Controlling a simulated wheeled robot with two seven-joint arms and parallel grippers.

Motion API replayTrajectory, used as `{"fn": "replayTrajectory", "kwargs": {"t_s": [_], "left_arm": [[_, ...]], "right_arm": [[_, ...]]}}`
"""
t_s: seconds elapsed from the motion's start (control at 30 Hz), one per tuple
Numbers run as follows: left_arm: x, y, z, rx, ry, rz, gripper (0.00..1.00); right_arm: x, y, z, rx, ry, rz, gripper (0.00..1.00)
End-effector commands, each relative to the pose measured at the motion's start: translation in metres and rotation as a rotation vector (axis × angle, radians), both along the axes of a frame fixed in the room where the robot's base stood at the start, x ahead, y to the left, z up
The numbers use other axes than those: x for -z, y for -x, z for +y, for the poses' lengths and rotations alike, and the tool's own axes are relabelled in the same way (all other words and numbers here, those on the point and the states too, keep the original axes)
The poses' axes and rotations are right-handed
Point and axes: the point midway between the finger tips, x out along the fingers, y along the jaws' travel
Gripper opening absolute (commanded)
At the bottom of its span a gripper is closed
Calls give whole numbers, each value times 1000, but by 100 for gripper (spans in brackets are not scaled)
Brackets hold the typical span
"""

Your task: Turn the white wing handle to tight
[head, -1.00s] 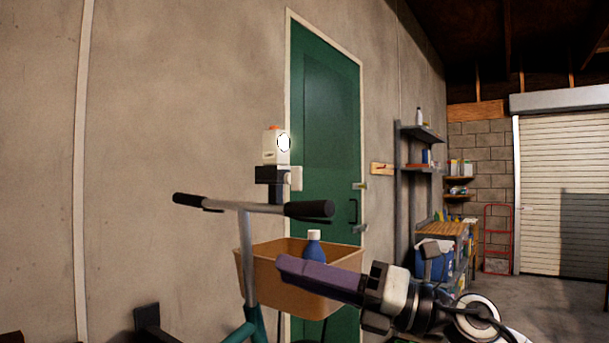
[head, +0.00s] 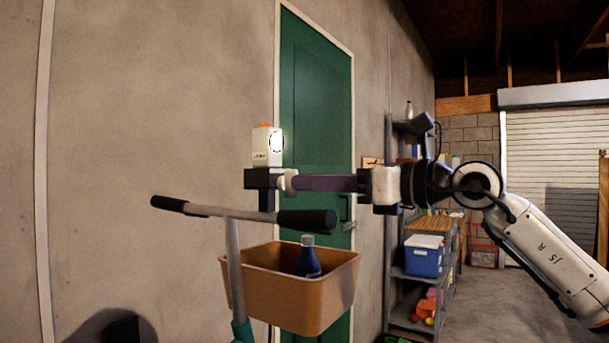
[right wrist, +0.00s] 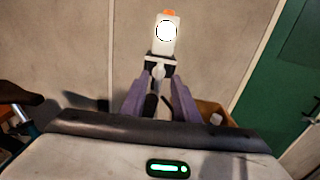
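The white wing handle (head: 288,181) sticks out from the right side of a black clamp (head: 262,179). The clamp carries a white box-shaped device (head: 266,146) with an orange top, above a handlebar. My right gripper (head: 298,183) comes in level from the right, its purple fingertips at the handle. In the right wrist view the fingers (right wrist: 160,84) are spread, one on each side of the wing handle (right wrist: 160,70), with a gap between them. Whether a fingertip touches the handle I cannot tell. My left gripper cannot be made out.
The handlebar (head: 240,212) runs just below the clamp and gripper. A tan basket (head: 288,300) with a blue bottle (head: 308,262) sits under it. A green door (head: 315,100) and wall stand behind. Shelves (head: 400,268) are farther right.

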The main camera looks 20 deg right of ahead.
Motion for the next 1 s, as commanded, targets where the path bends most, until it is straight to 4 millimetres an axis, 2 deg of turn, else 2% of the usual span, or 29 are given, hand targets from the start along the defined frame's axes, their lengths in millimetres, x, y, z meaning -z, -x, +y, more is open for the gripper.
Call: {"fn": "replayTrajectory", "kwargs": {"t_s": [0.2,0.5,0.53,0.7,1.0], "left_arm": [[-7,-1,2,-5,0,-6,54],[-8,-6,3,-6,-1,-15,54],[-9,-7,3,-6,0,-16,54],[-10,-9,3,-6,-1,-21,54],[-9,-8,3,-5,-1,-19,54]], "right_arm": [[-1,-17,14,-1,-1,-1,28],[0,-20,16,0,-1,-2,28],[0,-20,16,-1,-1,-2,26],[0,-20,15,0,-1,-2,0],[0,-20,15,0,-15,9,0]]}}
